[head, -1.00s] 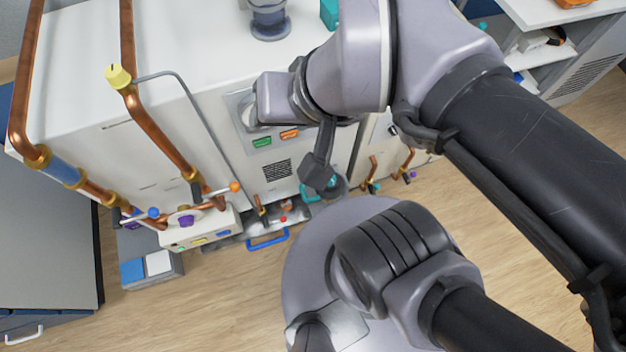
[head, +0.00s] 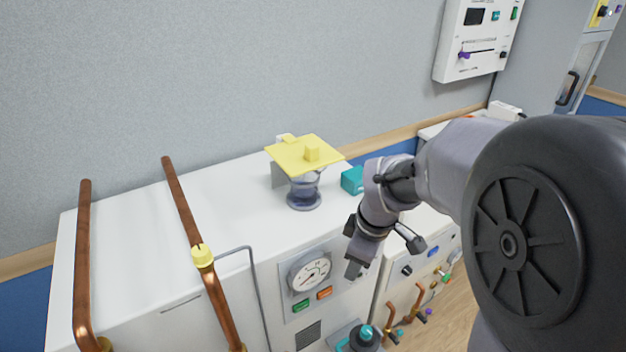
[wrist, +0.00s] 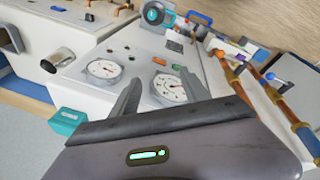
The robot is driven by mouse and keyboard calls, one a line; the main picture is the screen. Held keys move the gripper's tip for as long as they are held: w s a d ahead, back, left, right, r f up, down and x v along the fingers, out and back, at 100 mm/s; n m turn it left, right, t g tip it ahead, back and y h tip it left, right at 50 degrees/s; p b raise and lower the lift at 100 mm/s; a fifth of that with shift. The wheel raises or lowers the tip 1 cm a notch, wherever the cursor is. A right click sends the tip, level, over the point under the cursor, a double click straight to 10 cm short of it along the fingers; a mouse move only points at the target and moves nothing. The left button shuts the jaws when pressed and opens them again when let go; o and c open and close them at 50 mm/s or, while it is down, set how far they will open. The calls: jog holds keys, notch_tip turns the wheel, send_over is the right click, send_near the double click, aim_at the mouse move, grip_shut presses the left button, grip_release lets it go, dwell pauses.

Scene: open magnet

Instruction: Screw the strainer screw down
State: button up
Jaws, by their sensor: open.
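No part can be surely told as the strainer screw. A dark round fitting with a teal top (head: 366,333) stands low at the front of the white cabinet, cut by the head view's lower edge. A round teal part also shows at the top of the wrist view (wrist: 153,14); I cannot tell if it is the same one. My gripper (head: 356,266) is in front of the cabinet, right of the dial gauge (head: 310,271). In the wrist view my gripper (wrist: 160,72) is open, with nothing seen between its fingers and the gauge panel beyond them.
A glass-like vessel (head: 303,192) under a yellow plate (head: 306,153) and a teal box (head: 353,180) stand on the cabinet top. Smaller copper pipes (head: 415,303) stand at right.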

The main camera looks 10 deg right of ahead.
jog(key=w+d+f+n+g, duration=0.1)
jog(key=w+d+f+n, duration=0.15)
jog(key=f, duration=0.25)
jog(key=w+d+f+n, duration=0.2)
jog(key=f+n, duration=0.1)
jog(key=f, duration=0.2)
jog(key=n+g, duration=0.2)
jog(key=n, duration=0.7)
send_over(367, 330)
notch_tip(367, 330, down, 16)
jog(key=shift+m, duration=0.25)
notch_tip(367, 330, down, 17)
jog(key=b, duration=0.5)
jog(key=shift+f, duration=0.1)
grip_shut()
